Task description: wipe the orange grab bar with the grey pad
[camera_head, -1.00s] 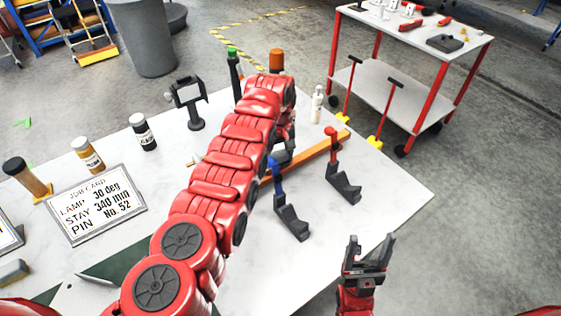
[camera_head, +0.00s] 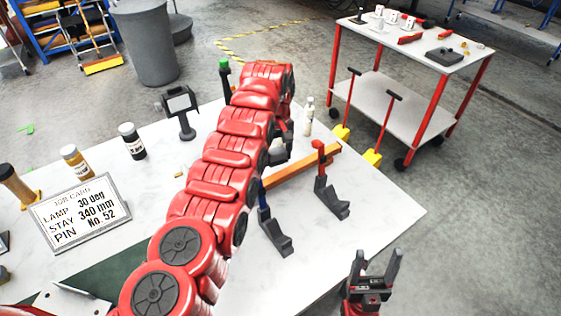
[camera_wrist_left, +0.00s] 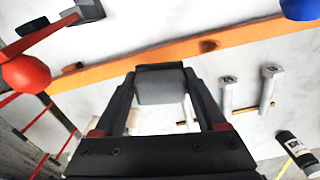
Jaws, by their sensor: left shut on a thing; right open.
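The orange grab bar (camera_head: 305,166) runs between a red-topped stand (camera_head: 328,183) and a blue-topped stand (camera_head: 272,232) on the white table. In the left wrist view the bar (camera_wrist_left: 120,66) crosses beyond my fingertips and carries a dark smudge (camera_wrist_left: 208,45). My left gripper (camera_wrist_left: 160,82) is shut on the grey pad (camera_wrist_left: 160,92), which is beside the bar; I cannot tell whether they touch. In the head view my left arm hides part of the bar, and the pad is hard to make out. My right gripper (camera_head: 375,264) is open and empty off the table's front right edge.
A white bottle (camera_head: 308,117) stands behind the bar. A black stand (camera_head: 181,108), bottles (camera_head: 132,141) and a job card (camera_head: 80,212) are at the left. A red-framed cart (camera_head: 410,95) stands beyond the table. The table's right front is clear.

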